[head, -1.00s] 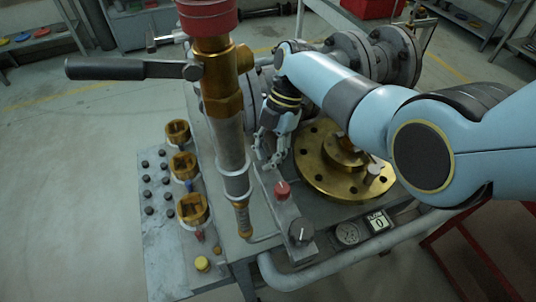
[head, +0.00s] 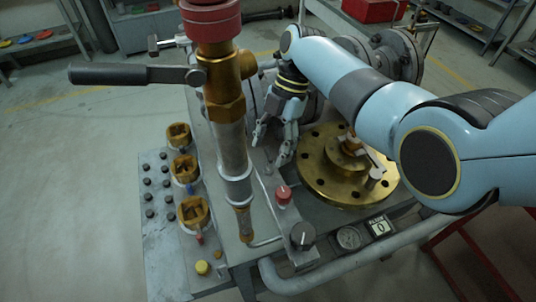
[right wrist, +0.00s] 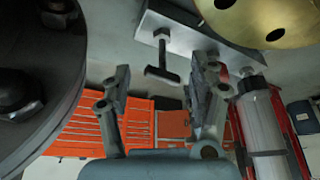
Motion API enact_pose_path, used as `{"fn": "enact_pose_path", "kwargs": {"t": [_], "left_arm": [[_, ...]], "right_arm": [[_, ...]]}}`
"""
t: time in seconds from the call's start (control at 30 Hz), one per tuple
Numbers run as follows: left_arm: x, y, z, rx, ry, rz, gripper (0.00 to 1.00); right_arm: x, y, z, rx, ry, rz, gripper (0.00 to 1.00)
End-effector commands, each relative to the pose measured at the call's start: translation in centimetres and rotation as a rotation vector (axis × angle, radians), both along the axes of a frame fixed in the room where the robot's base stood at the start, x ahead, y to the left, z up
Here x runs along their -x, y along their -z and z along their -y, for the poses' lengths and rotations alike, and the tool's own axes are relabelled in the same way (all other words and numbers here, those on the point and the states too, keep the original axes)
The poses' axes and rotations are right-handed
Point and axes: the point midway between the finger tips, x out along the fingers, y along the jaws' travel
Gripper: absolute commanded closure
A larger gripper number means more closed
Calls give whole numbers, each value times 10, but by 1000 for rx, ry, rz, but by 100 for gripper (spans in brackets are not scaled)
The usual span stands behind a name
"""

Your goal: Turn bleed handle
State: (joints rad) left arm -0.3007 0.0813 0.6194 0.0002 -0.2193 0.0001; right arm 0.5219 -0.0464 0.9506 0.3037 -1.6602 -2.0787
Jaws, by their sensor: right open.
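A small dark T-shaped handle (right wrist: 162,58), which looks like the bleed handle, stands out from a grey block (right wrist: 190,42) in the right wrist view. In the head view the grey block (head: 268,192) carries a red knob (head: 284,195) and a black knob (head: 302,235); I cannot make out the T-handle clearly there. My right gripper (head: 272,143) is open and empty above the block's far end. In the right wrist view its fingers (right wrist: 163,92) stand apart, with the T-handle between and beyond them, not touching. My left gripper is not in view.
A brass flange (head: 315,182) lies just right of the gripper. A tall valve column (head: 230,150) with a black lever (head: 130,73) stands to its left. Brass fittings (head: 193,213) sit on the left plate. A gauge (head: 349,237) is at the front.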

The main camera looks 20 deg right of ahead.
Motion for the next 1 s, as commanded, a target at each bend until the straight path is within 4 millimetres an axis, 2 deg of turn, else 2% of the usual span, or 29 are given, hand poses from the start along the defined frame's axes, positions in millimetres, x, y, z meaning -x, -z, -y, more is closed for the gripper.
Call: {"fn": "enact_pose_path", "kwargs": {"t": [0.2,0.4,0.57,1.0], "left_arm": [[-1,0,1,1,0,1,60],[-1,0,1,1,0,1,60],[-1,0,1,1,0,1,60],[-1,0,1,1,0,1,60]], "right_arm": [[-11,-47,17,1,1,6,40],[-16,-72,26,2,2,3,40],[-17,-79,28,1,1,3,40],[-17,-78,28,0,0,1,40]]}}
